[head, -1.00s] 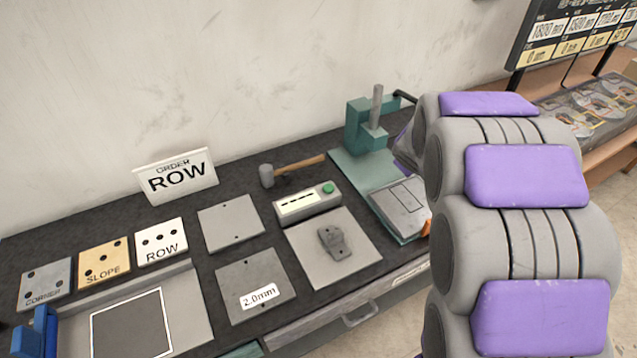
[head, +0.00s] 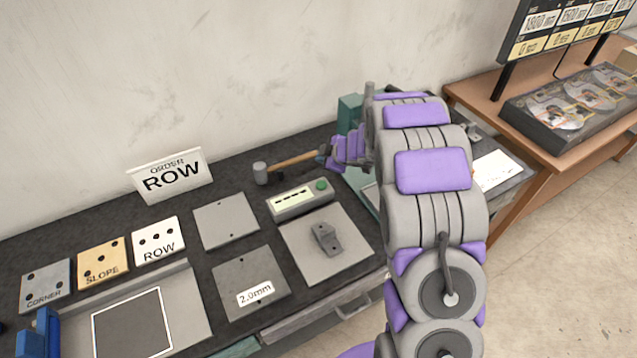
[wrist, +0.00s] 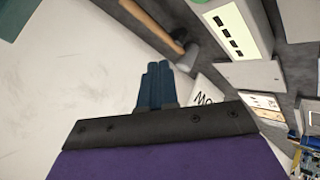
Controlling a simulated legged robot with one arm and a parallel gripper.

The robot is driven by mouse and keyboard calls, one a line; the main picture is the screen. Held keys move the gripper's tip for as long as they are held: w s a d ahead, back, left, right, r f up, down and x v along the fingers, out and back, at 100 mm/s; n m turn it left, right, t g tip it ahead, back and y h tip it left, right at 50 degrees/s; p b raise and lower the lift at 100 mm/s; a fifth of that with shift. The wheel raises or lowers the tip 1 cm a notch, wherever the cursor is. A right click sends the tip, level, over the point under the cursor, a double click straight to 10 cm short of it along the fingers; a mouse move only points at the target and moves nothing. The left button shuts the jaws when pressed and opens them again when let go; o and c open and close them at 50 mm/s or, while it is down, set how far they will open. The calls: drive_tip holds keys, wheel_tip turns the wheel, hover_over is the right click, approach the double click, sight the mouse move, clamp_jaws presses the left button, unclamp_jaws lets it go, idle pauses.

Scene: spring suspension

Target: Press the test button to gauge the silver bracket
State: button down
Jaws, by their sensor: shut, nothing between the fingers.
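The silver bracket (head: 325,238) lies on a light grey square plate (head: 345,262) in the head view. Behind that plate is a grey tester box (head: 300,202) with a pale display of dark dashes and a green button (head: 321,185) at its right end. The box also shows at the top right of the wrist view (wrist: 232,32), its button out of sight there. My gripper (head: 323,153) is to the right of the hammer, behind and above the green button and apart from it. In the wrist view its blue fingers (wrist: 157,82) are together and empty.
A hammer (head: 292,162) lies behind the tester box, close to my gripper. A teal press (head: 350,113) stands behind my arm. An ORDER ROW sign (head: 170,177), hole-pattern plates (head: 102,262) and a 2.0mm plate (head: 250,275) fill the left. Another table (head: 520,140) stands right.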

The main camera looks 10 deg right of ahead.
sight(323, 186)
idle(0.3)
wheel_tip(323, 186, down, 8)
drive_tip(key=b, duration=0.9)
drive_tip(key=shift+f, duration=0.35)
idle(1.5)
drive_tip(key=shift+f, duration=0.4)
drive_tip(key=shift+f+b, duration=0.35)
drive_tip(key=shift+f, duration=0.1)
idle(0.6)
idle(0.4)
drive_tip(key=shift+r+p, duration=0.95)
drive_tip(key=shift+p, duration=0.2)
